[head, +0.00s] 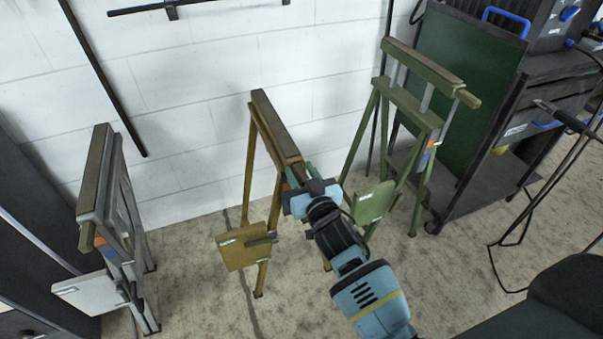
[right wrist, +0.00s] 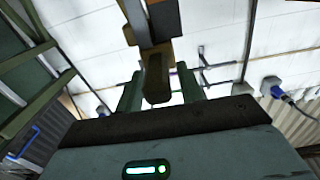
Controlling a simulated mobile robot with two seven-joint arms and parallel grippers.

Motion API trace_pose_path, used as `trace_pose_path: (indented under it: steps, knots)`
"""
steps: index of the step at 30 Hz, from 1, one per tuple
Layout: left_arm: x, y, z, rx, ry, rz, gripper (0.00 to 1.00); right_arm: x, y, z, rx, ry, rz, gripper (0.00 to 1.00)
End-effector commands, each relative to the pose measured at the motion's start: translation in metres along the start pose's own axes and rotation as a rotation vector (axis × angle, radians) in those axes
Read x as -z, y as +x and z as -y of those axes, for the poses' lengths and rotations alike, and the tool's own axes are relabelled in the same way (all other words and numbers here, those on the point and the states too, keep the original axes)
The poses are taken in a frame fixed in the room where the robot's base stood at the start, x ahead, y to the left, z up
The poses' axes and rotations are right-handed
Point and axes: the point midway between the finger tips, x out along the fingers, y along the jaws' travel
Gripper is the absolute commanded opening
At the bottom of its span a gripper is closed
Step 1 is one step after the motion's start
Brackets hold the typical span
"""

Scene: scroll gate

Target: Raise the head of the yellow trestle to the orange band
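The yellow trestle (head: 258,150) stands in the middle of the head view, its brown-topped head (head: 275,124) low on the legs. A yellow plate (head: 245,250) hangs on its near side. My right gripper (head: 292,176) is at the near end of that head, its green fingers apart. In the right wrist view the fingers (right wrist: 160,88) stand on both sides of a brown-yellow bar end (right wrist: 157,80). Whether they touch it is unclear. My left gripper is out of view.
A grey trestle (head: 105,190) stands at left and a green trestle (head: 425,115) at right, its head raised on posts. A dark cart (head: 480,190) is at far right. A white block wall (head: 190,90) is close behind.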

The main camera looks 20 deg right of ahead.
Motion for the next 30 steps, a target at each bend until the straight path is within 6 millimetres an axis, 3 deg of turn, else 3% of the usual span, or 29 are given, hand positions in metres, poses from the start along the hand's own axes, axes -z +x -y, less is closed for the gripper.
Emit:
trace_pose_path:
  steps: [1,8,17,30]
  knots:
    - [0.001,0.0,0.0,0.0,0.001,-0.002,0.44,0.0,0.0,0.0,0.0,0.0,0.0,0.31]
    - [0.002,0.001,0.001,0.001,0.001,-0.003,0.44,0.0,0.0,0.0,0.0,0.0,0.0,0.0]
    - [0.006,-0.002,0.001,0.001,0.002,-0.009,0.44,0.005,0.0,0.0,0.0,0.0,0.0,0.0]
    - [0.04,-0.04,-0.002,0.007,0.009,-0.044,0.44,0.082,0.003,0.0,0.001,0.001,-0.025,0.0]
